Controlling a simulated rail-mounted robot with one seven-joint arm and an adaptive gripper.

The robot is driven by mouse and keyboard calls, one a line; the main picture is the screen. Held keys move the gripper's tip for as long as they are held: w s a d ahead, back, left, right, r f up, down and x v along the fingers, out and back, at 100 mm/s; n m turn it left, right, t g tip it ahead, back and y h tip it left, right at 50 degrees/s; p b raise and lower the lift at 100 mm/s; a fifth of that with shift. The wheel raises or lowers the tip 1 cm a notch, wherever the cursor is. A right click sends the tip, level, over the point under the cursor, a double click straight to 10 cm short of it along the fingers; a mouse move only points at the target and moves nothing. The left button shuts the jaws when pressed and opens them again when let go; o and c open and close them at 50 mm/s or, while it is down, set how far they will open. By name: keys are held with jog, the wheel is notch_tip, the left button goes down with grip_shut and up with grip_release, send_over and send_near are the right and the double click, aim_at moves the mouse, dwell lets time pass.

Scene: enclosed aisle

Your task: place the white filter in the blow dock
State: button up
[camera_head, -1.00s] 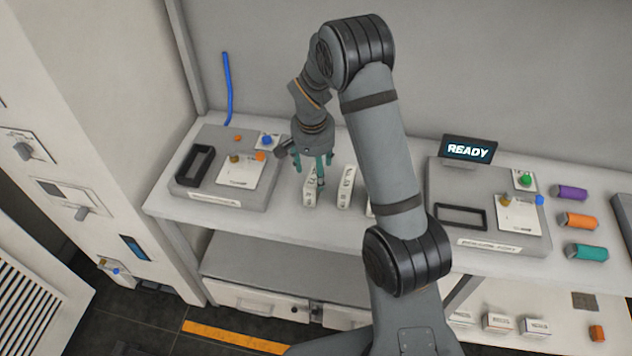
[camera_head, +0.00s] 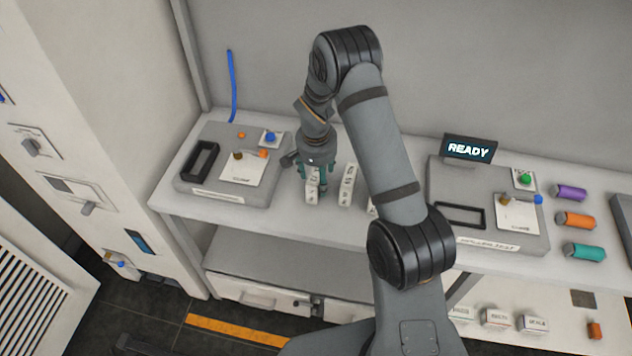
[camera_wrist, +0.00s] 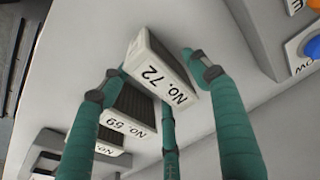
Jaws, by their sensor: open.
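Several white filter blocks with dark pleated sides stand in a row on the bench. The leftmost filter (camera_head: 312,188) is between the fingers of my gripper (camera_head: 316,184). In the wrist view a filter marked No. 72 (camera_wrist: 162,72) lies between the green fingers of my gripper (camera_wrist: 150,78), which are open around it. A filter marked No. 59 (camera_wrist: 124,124) is beside it. In the head view a second filter (camera_head: 346,186) stands to the right. Two grey docks, left (camera_head: 262,198) and right (camera_head: 535,235), have black rectangular frames; I cannot read which is the blow dock.
A READY display (camera_head: 469,149) stands behind the right dock. Purple, orange and teal cylinders (camera_head: 576,220) lie at the right. My arm hides part of the bench centre. A blue rod (camera_head: 231,88) stands against the back wall.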

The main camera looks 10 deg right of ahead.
jog(key=shift+f+b, duration=0.25)
jog(key=shift+b, duration=0.2)
jog(key=c, duration=0.4)
dwell(0.3)
jog(key=c, duration=1)
